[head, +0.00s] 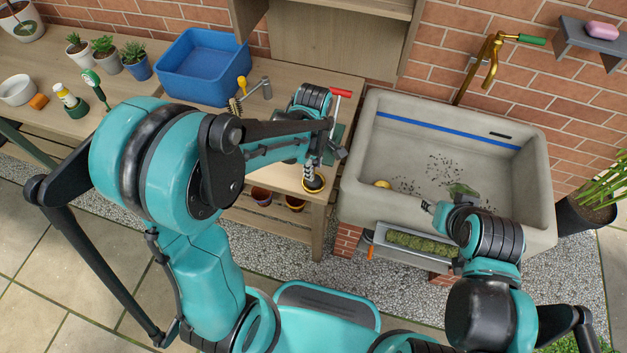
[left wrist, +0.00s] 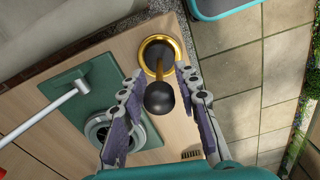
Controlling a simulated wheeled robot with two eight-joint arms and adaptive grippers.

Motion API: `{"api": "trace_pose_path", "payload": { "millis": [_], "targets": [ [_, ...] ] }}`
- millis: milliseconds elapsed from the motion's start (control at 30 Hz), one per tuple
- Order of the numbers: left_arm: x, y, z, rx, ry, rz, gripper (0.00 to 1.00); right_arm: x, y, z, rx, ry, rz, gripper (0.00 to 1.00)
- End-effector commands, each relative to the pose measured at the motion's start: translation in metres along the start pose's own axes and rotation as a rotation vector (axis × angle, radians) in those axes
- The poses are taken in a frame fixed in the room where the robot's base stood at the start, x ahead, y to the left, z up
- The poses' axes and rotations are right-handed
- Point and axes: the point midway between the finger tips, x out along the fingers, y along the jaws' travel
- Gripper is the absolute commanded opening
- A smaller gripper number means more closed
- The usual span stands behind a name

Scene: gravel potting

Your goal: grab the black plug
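The black plug shows in the left wrist view as a round black knob (left wrist: 160,98) on a short brown stem above a gold-rimmed black disc (left wrist: 158,50). It stands upright on the wooden bench near its edge. In the head view its gold-rimmed base (head: 314,185) shows under my left gripper (head: 320,168). In the left wrist view my left gripper (left wrist: 158,85) is open, with one finger on each side of the knob and gaps between. My right gripper (head: 445,207) is over the front of the sink; its finger state is unclear.
A green device (left wrist: 72,92) with a red-handled lever stands beside the plug on the bench. The stone sink (head: 540,205) with dark specks is to the right. A blue basin (head: 205,68), potted plants and small tools stand further left.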

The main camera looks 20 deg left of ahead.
Motion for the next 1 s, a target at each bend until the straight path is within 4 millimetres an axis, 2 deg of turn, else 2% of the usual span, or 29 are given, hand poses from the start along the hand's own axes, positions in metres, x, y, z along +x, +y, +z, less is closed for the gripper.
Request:
{"api": "trace_pose_path", "payload": {
  "millis": [33, 133, 367, 400, 500, 533, 1000],
  "targets": [
    [0.013, 0.001, 0.003, 0.001, 0.000, 0.000, 0.32, 0.008, 0.000, 0.006, 0.000, 0.000, 0.000, 0.40],
    [0.026, 0.001, 0.002, 0.000, 0.000, 0.000, 0.32, 0.012, 0.000, 0.009, 0.000, 0.000, 0.000, 0.40],
    [0.028, 0.000, 0.001, 0.000, 0.000, 0.000, 0.32, 0.011, 0.000, 0.008, 0.000, 0.000, 0.000, 0.40],
    [0.028, 0.000, 0.001, 0.000, 0.000, 0.000, 0.29, 0.011, 0.000, 0.008, 0.000, 0.000, 0.000, 0.40],
    [0.028, 0.000, 0.001, 0.000, 0.000, 0.000, 0.03, 0.011, 0.000, 0.008, 0.000, 0.000, 0.000, 0.40],
    [0.028, 0.000, 0.001, 0.000, 0.000, 0.000, 0.00, 0.011, 0.000, 0.008, 0.000, 0.000, 0.000, 0.40],
    [0.023, 0.000, 0.001, 0.001, 0.000, 0.000, 0.00, 0.009, 0.000, 0.006, 0.000, 0.000, 0.000, 0.40]
  ]
}}
